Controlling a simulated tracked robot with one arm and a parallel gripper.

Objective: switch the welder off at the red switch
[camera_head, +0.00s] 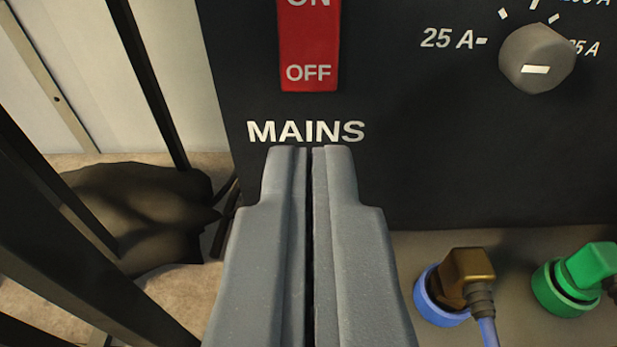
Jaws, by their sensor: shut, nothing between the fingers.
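The red switch (308,45) is at the top of the view on the welder's dark front panel (430,150). It bears white ON and OFF letters, with OFF at its lower end; its top is cut off by the picture edge. The white word MAINS (306,131) stands below it. My gripper (310,150) is shut and empty, with its fingertips just below MAINS in the picture, below the switch. I cannot tell how far the fingertips are from the panel. Which way the switch is tipped is not clear.
A grey knob (537,58) with ampere marks is at the upper right. Below the panel are a brown plug (466,277) in a blue socket and a green plug (588,265). Dark bars (150,85) and a dark crumpled heap (140,215) are at the left.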

